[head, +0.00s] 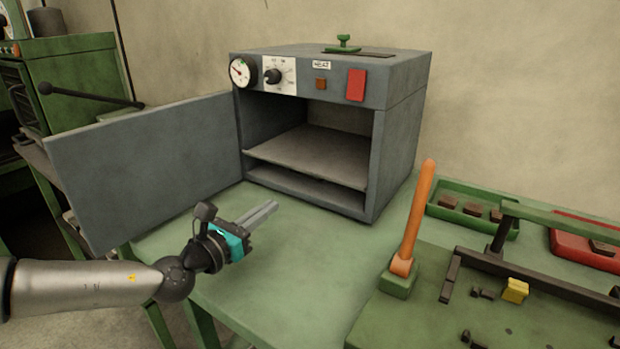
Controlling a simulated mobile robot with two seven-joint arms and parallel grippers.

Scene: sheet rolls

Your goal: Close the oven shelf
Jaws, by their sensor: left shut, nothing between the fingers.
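The grey oven (400,145) stands on the green table with its front toward me. Its door (150,165) is swung wide open to the left. Inside, the flat oven shelf (315,152) lies within the cavity, its front edge near the opening. My left gripper (262,214) is shut and empty, above the table in front of the oven and right of the open door. It is apart from the shelf. My right gripper is not in view.
An orange handle (417,215) stands upright on a green base to the right. A green tray (470,204) with brown blocks, a red box (585,240) and a dark metal frame lie at the right. The table (290,275) is clear before the oven.

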